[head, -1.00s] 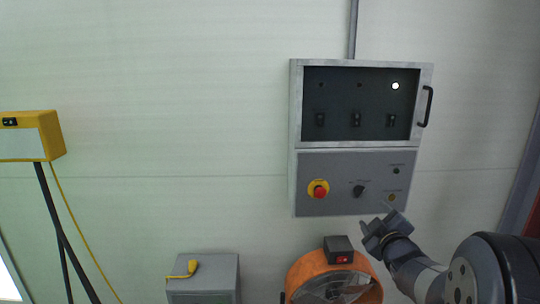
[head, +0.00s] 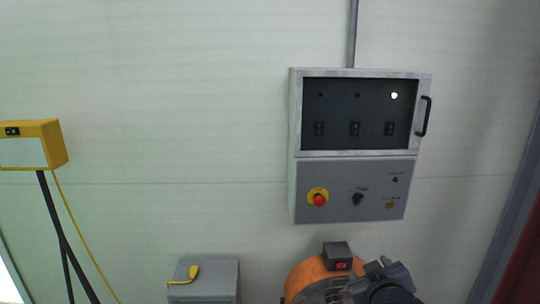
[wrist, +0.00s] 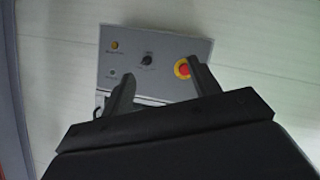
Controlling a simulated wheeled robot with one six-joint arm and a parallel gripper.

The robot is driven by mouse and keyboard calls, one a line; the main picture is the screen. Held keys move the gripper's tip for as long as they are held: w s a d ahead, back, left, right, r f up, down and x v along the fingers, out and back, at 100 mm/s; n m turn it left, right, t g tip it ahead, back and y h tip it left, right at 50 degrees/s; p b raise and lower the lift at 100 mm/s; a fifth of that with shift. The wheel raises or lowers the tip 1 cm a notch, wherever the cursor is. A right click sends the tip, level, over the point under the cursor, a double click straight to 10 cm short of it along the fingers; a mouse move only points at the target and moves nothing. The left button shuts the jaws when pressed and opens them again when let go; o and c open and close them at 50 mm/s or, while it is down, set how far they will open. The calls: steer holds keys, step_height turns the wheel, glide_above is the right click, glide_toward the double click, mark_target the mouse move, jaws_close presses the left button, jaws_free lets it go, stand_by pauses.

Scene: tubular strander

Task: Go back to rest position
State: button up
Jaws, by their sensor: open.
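My gripper (head: 384,270) is low at the right in the head view, in front of the orange fan's right side and below the control box. In the wrist view my gripper (wrist: 160,85) shows two dark fingers spread apart with nothing between them. The grey control panel (head: 342,212) on the wall carries a red emergency button (head: 319,200) and a black rotary switch (head: 358,199). The panel also shows in the wrist view (wrist: 160,48), beyond the fingers, with a clear gap in the head view.
Above the panel is a dark-windowed cabinet (head: 340,110) with a handle and one lit white lamp. An orange fan (head: 305,280) with a red switch stands below. A yellow lamp (head: 30,145) on a stand is left.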

steer(key=s+a+f+m+g+p, duration=0.1)
steer(key=s+a+f, duration=0.1)
steer(key=s, duration=0.4)
steer(key=s+a+f+m+g+p, duration=0.1)
steer(key=s+a+f+m+g, duration=0.1)
steer(key=s, duration=0.4)
steer(key=shift+s+a+f+y, duration=0.25)
steer(key=shift+s+f+y, duration=0.15)
steer(key=shift+f, duration=0.3)
steer(key=shift+s+m, duration=0.1)
steer(key=shift+m, duration=0.2)
